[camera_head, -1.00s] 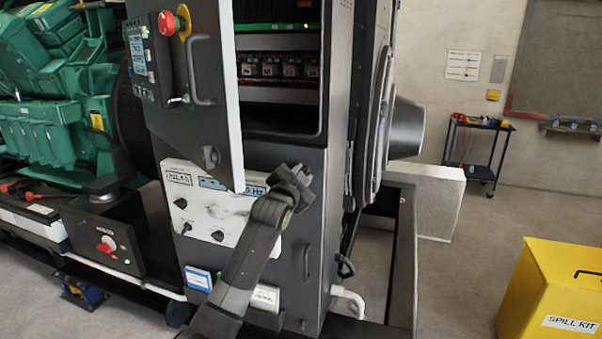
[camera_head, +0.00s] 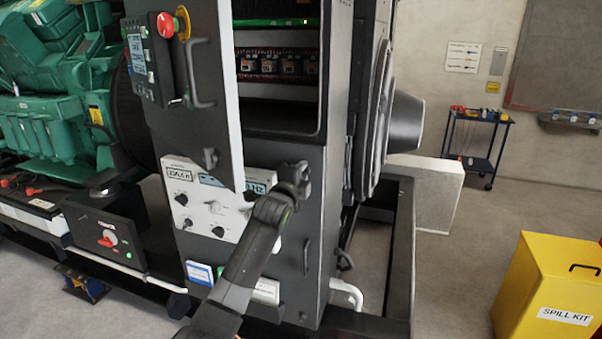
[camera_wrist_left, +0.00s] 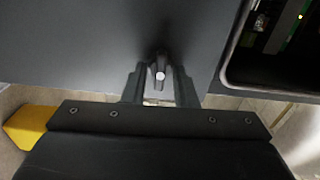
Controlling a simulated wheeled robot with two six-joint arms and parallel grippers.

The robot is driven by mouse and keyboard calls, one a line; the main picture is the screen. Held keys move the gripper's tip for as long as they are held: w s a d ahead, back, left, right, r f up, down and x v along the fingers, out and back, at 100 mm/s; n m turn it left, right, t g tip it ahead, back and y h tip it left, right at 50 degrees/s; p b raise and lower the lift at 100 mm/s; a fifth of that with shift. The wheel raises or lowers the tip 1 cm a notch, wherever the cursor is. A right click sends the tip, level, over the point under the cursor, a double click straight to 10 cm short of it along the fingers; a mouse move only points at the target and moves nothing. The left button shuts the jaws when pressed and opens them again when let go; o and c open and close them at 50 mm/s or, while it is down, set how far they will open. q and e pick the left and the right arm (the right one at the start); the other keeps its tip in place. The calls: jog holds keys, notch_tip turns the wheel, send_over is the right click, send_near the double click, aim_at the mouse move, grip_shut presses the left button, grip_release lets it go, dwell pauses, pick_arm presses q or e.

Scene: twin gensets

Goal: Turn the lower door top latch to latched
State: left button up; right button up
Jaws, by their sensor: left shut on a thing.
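The lower door (camera_head: 285,255) is a dark grey panel below the open cabinet bay, with a vertical handle (camera_head: 306,257). My left gripper (camera_head: 298,172) is at the upper part of this door, and its arm hides part of the panel. In the left wrist view the top latch (camera_wrist_left: 161,72) is a small dark knob with a bright round end, on a dark panel. My left gripper's fingers (camera_wrist_left: 160,88) stand on both sides of it and are shut on it. The latch itself is hidden behind the gripper in the head view. My right gripper is not in view.
The upper door (camera_head: 190,80) stands open at left, with a red emergency button (camera_head: 166,25) and a handle. A green engine (camera_head: 45,90) is at far left. A yellow spill kit box (camera_head: 550,285) stands at lower right and a blue cart (camera_head: 475,145) behind.

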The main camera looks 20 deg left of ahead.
pick_arm(q)
jog(key=shift+m, duration=0.3)
jog(key=o, duration=1)
jog(key=shift+c, duration=0.2)
jog(key=shift+s, duration=0.1)
jog(key=s+b, duration=0.5)
jog(key=s, duration=1.2)
jog(key=shift+a, duration=0.3)
jog(key=shift+f, duration=0.1)
